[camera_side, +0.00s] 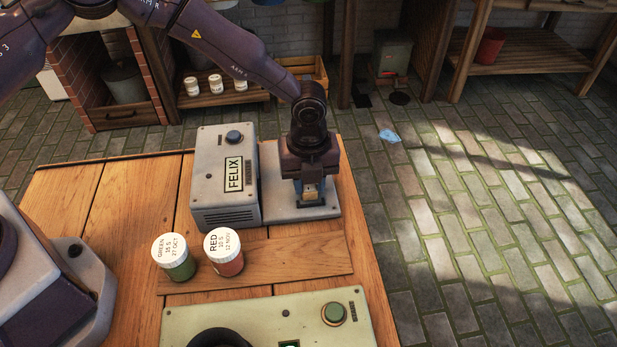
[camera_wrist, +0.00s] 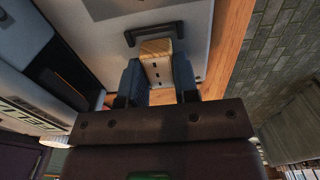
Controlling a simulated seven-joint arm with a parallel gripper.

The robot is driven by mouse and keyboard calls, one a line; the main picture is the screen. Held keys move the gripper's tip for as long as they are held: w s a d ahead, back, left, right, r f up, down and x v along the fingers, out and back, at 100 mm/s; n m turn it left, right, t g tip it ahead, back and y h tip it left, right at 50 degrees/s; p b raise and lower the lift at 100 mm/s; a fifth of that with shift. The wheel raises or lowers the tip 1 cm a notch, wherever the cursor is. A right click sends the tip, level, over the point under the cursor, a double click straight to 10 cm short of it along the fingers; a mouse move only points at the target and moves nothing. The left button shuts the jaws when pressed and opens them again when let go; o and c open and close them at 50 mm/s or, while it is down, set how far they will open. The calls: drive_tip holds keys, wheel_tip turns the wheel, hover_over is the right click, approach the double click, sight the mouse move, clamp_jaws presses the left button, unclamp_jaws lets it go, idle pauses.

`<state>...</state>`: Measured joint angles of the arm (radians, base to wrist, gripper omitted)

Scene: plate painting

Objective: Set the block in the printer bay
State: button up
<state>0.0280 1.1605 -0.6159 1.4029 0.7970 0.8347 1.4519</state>
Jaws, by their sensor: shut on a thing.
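My gripper (camera_side: 311,198) points down over the pale base plate of the grey printer (camera_side: 225,185), to the right of its FELIX label. It is shut on a small wooden block (camera_side: 310,192). In the wrist view the block (camera_wrist: 156,62) sits between my two blue-grey fingers, with pale wood and small dark marks on one face. A dark bracket (camera_wrist: 154,34), perhaps the bay's edge, lies on the plate beside the block's end. I cannot tell whether the block touches the plate. My fingers hide part of the bay.
A green-labelled jar (camera_side: 174,257) and a red-labelled jar (camera_side: 223,252) stand on a wooden board (camera_side: 300,257) in front of the printer. A pale green machine (camera_side: 270,318) with a round button is at the table's front. The table's right edge is close to the plate.

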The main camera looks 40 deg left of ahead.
drive_tip(key=shift+f, duration=0.1)
drive_tip(key=o, duration=0.9)
